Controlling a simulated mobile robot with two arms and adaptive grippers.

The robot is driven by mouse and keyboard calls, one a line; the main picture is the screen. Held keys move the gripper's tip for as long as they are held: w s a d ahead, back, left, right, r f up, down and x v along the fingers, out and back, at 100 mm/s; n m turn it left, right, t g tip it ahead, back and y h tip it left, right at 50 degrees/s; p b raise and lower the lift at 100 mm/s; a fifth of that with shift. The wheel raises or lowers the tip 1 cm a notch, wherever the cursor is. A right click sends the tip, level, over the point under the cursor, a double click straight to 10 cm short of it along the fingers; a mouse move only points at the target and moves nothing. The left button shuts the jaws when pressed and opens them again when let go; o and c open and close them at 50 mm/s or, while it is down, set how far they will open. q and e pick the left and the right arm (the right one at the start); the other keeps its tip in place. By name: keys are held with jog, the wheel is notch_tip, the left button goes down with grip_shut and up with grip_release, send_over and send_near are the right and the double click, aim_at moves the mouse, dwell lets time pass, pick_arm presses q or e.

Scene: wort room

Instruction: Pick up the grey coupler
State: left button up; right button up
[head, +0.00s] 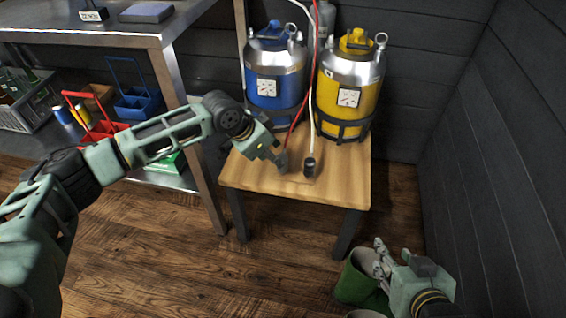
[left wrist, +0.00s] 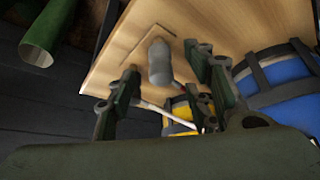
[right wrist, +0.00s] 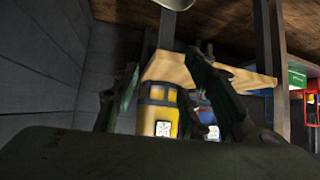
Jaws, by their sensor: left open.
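The grey coupler (left wrist: 160,62) shows in the left wrist view as a short grey cylinder above the wooden table top. It appears between the two fingers of my left gripper (left wrist: 165,72), which stand apart with a visible gap on each side. In the head view the left gripper (head: 275,155) is low over the table, and the coupler (head: 283,163) is at its tips, partly covered. A darker coupler (head: 309,168) on a white hose stands just right of it. My right gripper (head: 381,262) is open and empty, away from the table at lower right; its fingers (right wrist: 165,75) are spread in the right wrist view.
A blue keg (head: 270,88) and a yellow keg (head: 352,105) stand at the back of the wooden table (head: 250,178). A red hose (head: 302,98) and a white hose (head: 310,110) hang near the left gripper. Green boots (head: 357,283) are below the right gripper. A steel shelf (head: 130,36) is left.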

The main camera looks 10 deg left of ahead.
pick_arm(q)
jog(key=b+x, duration=0.1)
jog(key=x, duration=0.2)
jog(key=shift+r, duration=0.1)
jog(key=shift+b+x, duration=0.7)
jog(key=shift+x, duration=0.45)
jog(key=shift+w+d, duration=0.1)
jog(key=shift+w, duration=0.05)
pick_arm(e)
jog(key=w+a+r+t+y, duration=0.2)
jog(key=w+r+t, duration=0.4)
jog(key=r, duration=0.4)
jog(key=shift+w+a+r+t, duration=0.15)
jog(key=shift+a+r+t, duration=0.15)
jog(key=shift+a, duration=0.25)
pick_arm(q)
grip_shut()
jog(key=shift+r, duration=0.1)
pick_arm(e)
jog(key=shift+f, duration=0.2)
